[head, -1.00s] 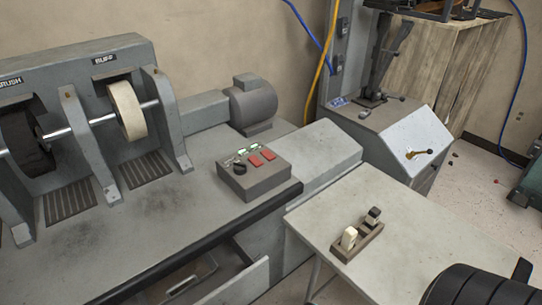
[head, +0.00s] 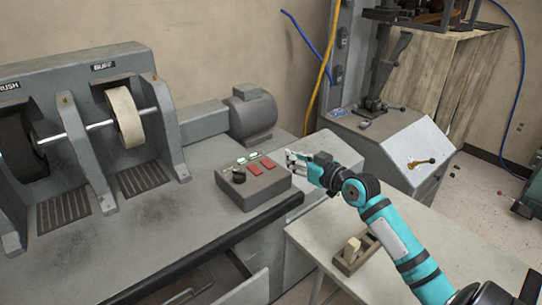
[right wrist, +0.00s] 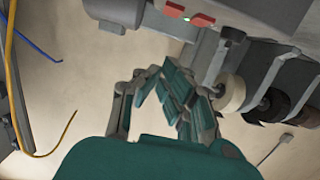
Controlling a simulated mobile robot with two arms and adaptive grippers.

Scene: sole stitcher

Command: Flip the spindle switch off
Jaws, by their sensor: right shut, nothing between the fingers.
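The grey control box (head: 250,189) sits on the bench, with two red switches (head: 262,166), small green lit labels and a black knob (head: 238,175) on its top. Which red switch is the spindle switch cannot be read. The red switches (right wrist: 187,20) and knob (right wrist: 232,34) also show at the top of the right wrist view. My right gripper (head: 290,157) is just right of the box, shut and empty, its fingers pointing left toward it. It appears apart from the switches. My left gripper is out of view.
The brush and buff wheels (head: 125,118) stand on the left of the bench, with a motor (head: 252,113) behind the box. A side table (head: 310,238) holding a tape dispenser (head: 356,252) is under my right arm. A grey machine (head: 395,150) stands at the right.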

